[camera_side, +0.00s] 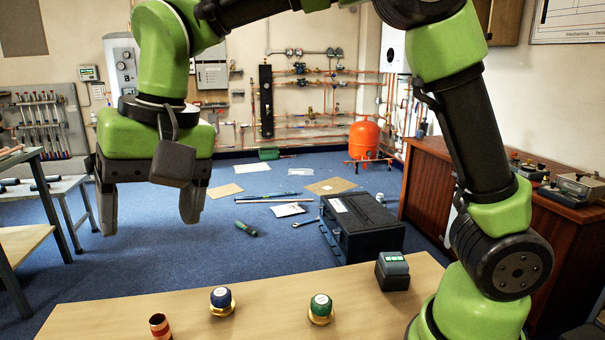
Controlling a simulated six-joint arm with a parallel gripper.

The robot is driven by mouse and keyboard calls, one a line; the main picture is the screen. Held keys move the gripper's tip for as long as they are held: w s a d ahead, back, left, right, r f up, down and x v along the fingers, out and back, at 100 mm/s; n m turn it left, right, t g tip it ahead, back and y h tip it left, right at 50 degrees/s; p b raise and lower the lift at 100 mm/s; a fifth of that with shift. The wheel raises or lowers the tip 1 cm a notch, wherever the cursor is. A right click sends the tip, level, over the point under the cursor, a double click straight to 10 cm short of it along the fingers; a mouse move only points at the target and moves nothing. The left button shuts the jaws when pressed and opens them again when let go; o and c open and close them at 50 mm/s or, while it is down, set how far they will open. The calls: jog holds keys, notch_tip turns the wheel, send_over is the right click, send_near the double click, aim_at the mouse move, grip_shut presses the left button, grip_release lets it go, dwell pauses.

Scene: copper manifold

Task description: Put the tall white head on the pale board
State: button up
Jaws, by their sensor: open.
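My gripper (150,220) hangs at the upper left with its two grey fingers pointing down. It is open and empty, well above the pale wooden board (265,308) at the bottom. On this board stand a blue-capped brass fitting (222,301) and a green-capped brass fitting (321,309), both with whitish tops. A copper pipe piece (160,326) stands at the board's left, partly cut off by the frame edge. I cannot make out a tall white head on the board.
A dark box with a green-lit top (393,271) stands at the board's far right, close to my arm. A black case (361,227) sits on the blue floor behind. The board is clear between the fittings.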

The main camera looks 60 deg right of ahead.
jog(key=s+d+r+t, duration=0.3)
jog(key=s+d+r, duration=0.2)
jog(key=s+d, duration=0.35)
jog(key=s+d+f+t, duration=0.2)
jog(key=s+d, duration=0.3)
jog(key=s, duration=0.3)
jog(key=shift+d+f+m, duration=0.2)
jog(key=shift+f+m, duration=0.1)
jog(key=shift+f, duration=0.15)
